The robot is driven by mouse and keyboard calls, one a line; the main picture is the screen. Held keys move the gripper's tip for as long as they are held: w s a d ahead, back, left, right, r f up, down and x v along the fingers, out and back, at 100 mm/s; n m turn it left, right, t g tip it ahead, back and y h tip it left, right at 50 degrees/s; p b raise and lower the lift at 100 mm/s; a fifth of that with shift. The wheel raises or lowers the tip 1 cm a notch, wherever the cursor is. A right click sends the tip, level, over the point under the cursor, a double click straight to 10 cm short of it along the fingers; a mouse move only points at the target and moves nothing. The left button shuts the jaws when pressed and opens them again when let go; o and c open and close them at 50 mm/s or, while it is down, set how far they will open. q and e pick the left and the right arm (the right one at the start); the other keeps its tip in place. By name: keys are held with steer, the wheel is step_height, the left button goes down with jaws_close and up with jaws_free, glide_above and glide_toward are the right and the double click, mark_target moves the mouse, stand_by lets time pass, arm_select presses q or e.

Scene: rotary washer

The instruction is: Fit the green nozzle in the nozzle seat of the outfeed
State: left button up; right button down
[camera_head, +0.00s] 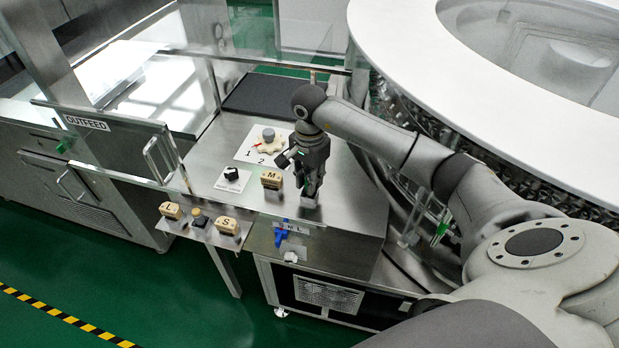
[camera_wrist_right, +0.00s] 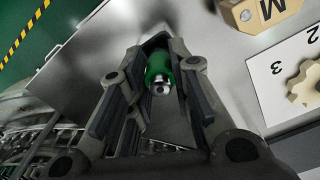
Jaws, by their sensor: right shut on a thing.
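My right gripper (camera_head: 312,200) points down over the front right of the steel worktop. In the right wrist view its fingers (camera_wrist_right: 158,95) are shut on the green nozzle (camera_wrist_right: 158,65), a green body with a silver metal tip, held between the pads. The nozzle is mostly hidden by the fingers in the head view. The outfeed carries an OUTFEED sign (camera_head: 86,122) on its clear guard at the left. I cannot make out the nozzle seat clearly. My left gripper is not in view.
A tan M block (camera_head: 271,179), a black knob (camera_head: 231,173) and a cream numbered dial (camera_head: 268,142) stand left of the gripper. L (camera_head: 172,211) and S (camera_head: 228,226) blocks sit on the front shelf. A blue piece (camera_head: 281,236) is at the front edge. The round washer (camera_head: 400,25) stands right.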

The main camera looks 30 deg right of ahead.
steer(key=shift+f+b, duration=0.55)
stand_by(0.4)
steer(key=c, duration=1.2)
jaws_free()
steer(key=shift+r, duration=0.15)
